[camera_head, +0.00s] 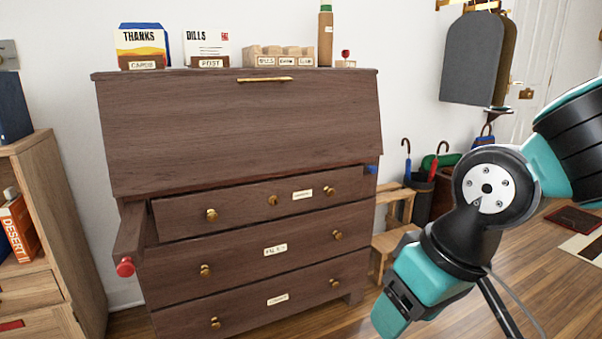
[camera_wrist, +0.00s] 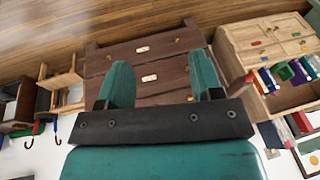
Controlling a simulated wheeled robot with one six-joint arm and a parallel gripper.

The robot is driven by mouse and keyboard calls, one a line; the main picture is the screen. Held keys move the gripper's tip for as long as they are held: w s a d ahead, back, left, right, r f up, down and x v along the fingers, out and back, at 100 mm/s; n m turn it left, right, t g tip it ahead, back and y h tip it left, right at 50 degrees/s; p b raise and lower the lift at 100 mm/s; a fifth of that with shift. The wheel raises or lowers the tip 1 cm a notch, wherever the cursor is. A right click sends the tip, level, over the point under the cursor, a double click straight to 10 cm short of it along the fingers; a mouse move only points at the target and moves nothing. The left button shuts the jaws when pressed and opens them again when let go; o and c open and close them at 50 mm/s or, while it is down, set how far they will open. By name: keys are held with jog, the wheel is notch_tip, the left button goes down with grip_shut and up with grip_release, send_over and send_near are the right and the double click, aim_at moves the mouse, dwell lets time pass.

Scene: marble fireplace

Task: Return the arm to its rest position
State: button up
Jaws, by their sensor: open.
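My arm is bent at the right of the head view, in front of the floor to the right of the dark wooden desk (camera_head: 230,120). My gripper (camera_wrist: 162,82) shows in the wrist view with its two teal fingers spread apart and nothing between them. Beyond the fingers the wrist view shows the desk's drawer fronts (camera_wrist: 165,55), upside down. In the head view the fingertips are hard to make out at the lower end of the arm.
The desk's slanted lid is closed, and a support with a red knob (camera_head: 125,266) sticks out at its left. A wooden shelf (camera_head: 62,220) stands left. A small step stool (camera_head: 392,225) and umbrella holders (camera_head: 420,192) stand behind my arm. Floor at right is mostly open.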

jog(key=s+d+r+n+g, duration=0.1)
jog(key=s+d, duration=0.2)
jog(key=s, duration=0.4)
notch_tip(320, 180, up, 27)
jog(key=y+p, duration=0.1)
jog(key=p, duration=2.6)
jog(key=shift+s+a+g, duration=0.2)
jog(key=shift+s+g, duration=0.1)
jog(key=shift+s, duration=0.05)
